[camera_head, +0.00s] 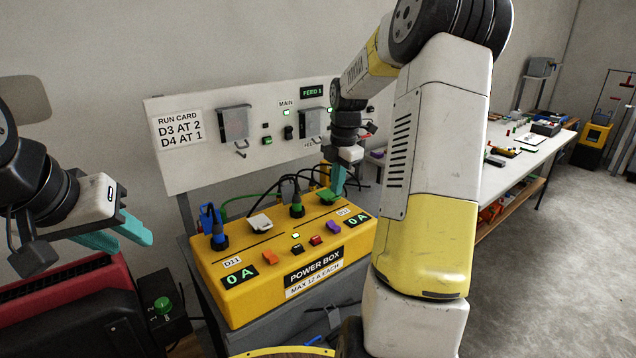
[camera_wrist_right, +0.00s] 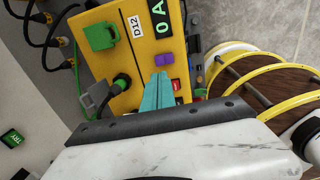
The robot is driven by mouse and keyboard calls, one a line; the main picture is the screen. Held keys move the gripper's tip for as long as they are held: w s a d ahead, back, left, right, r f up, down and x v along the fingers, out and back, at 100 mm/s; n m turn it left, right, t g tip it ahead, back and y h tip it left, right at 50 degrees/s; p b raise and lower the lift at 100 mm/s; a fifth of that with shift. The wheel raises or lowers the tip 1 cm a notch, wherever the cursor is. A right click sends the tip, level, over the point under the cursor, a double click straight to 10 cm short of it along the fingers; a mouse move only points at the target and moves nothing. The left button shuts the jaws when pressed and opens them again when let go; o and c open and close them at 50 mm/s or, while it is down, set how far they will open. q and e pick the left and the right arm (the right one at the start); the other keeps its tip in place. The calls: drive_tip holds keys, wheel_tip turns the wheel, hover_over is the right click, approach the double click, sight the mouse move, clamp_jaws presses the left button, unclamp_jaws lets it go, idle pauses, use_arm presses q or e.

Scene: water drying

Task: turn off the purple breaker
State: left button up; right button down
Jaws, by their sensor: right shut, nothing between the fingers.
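The purple breaker (camera_head: 333,227) is a small rocker on the top face of the yellow power box (camera_head: 215,288), left of the right-hand 0 A display. It also shows in the right wrist view (camera_wrist_right: 195,60). My right gripper (camera_head: 339,183) hangs over the back right of the box, fingers pointing down.
An orange rocker (camera_head: 270,258), a black one (camera_head: 298,249) and a red one (camera_head: 316,240) share the box face. Black cables and plugs (camera_head: 296,208) rise behind them. A white panel (camera_head: 203,172) stands behind. My right arm hides the area right of the box.

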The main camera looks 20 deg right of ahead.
sight(332, 222)
drive_tip(key=f, duration=0.7)
drive_tip(key=w+f, duration=0.1)
drive_tip(key=f, duration=0.2)
drive_tip(key=shift+w+a+f, duration=0.1)
drive_tip(key=shift+a+f, duration=0.15)
drive_tip(key=shift+f, duration=0.1)
